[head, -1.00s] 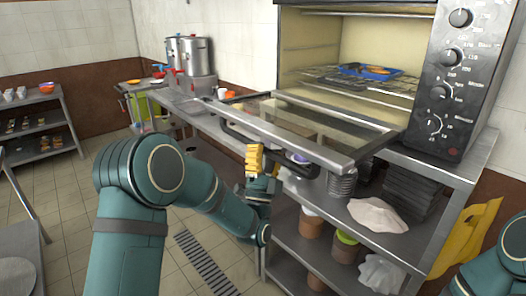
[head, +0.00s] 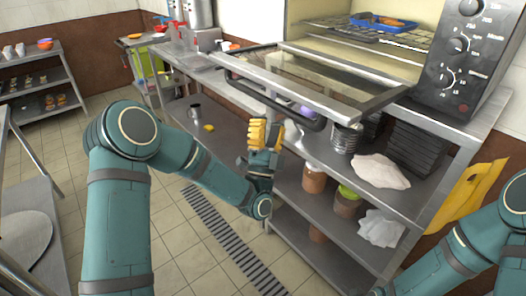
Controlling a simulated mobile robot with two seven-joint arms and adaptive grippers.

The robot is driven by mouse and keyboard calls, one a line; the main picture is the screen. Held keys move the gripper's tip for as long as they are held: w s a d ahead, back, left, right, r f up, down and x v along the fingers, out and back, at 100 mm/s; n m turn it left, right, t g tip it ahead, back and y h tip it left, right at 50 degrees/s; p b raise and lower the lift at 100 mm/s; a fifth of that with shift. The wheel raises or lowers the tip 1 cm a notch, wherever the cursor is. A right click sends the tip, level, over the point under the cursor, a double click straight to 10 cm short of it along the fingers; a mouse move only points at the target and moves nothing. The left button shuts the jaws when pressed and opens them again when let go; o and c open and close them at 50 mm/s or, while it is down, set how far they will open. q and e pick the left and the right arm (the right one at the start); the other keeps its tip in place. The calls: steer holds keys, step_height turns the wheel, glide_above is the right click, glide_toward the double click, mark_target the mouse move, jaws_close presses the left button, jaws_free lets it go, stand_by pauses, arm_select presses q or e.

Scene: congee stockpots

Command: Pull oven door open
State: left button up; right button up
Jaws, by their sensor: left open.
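The oven (head: 455,70) stands on the steel counter with its glass door (head: 330,84) folded down and open. The door's dark handle (head: 240,90) runs along the front edge. Inside, a blue tray (head: 378,22) with food rests on the wire rack (head: 345,30). My left gripper (head: 266,133), with yellow fingers, is open and empty, below and in front of the door edge and apart from the handle. My right arm shows at the lower right; its gripper is not in view.
Below the counter, shelves hold jars (head: 314,178), white cloths (head: 380,171) and stacked black trays (head: 412,145). A yellow cloth (head: 468,198) hangs at the right. Stockpots (head: 199,14) stand at the back. Tiled floor is free at the left.

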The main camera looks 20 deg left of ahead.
arm_select(q)
steer(key=v, duration=0.6)
steer(key=shift+s+y, duration=0.3)
steer(key=shift+s, duration=0.1)
steer(key=shift+a+f, duration=0.1)
steer(key=d+f+n+g+h, duration=0.1)
steer(key=d+f+g+h, duration=0.35)
steer(key=f+g, duration=0.4)
steer(key=d+f+n+g+h, duration=0.1)
steer(key=d+f+g+h, duration=0.35)
steer(key=f, duration=0.65)
steer(key=s+a+f+n+g+y, duration=0.1)
steer(key=s+f+n+g+y, duration=0.1)
steer(key=s+f+n+g, duration=0.4)
steer(key=s+a+f+n+g+y, duration=0.2)
steer(key=s+f+n+g, duration=0.3)
steer(key=s, duration=0.8)
step_height(320, 180, down, 4)
steer(key=shift+s+a+r+n+g, duration=0.15)
steer(key=shift+s+a+n+g, duration=0.2)
steer(key=shift+g, duration=0.65)
